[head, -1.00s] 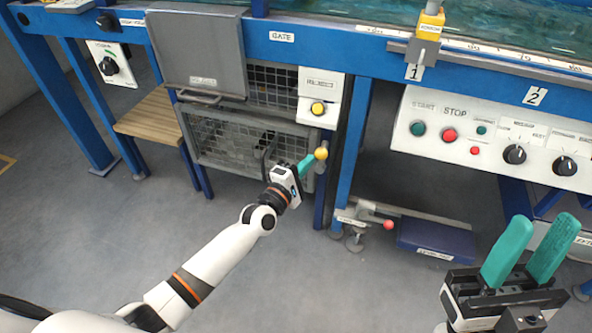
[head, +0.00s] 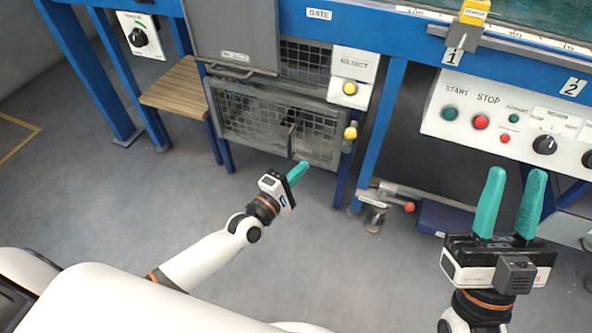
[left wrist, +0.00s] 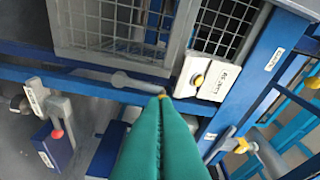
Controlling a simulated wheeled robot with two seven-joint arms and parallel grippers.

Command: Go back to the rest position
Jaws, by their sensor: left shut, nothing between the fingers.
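My left gripper (head: 297,173) has teal fingers and is out over the floor in front of the machine, apart from it. Its fingers are pressed together and empty; they also show in the left wrist view (left wrist: 160,105), pointing toward the machine's lower frame. My right gripper (head: 511,205) is at the lower right of the head view. Its two teal fingers point up and stand apart, with nothing between them.
A blue machine frame (head: 376,130) spans the back, with mesh gates (head: 262,120), a yellow reject button (head: 350,88) and a yellow knob (head: 350,133). A control panel (head: 500,120) is at right, a wooden bench (head: 183,97) at left. The floor (head: 110,215) at left is clear.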

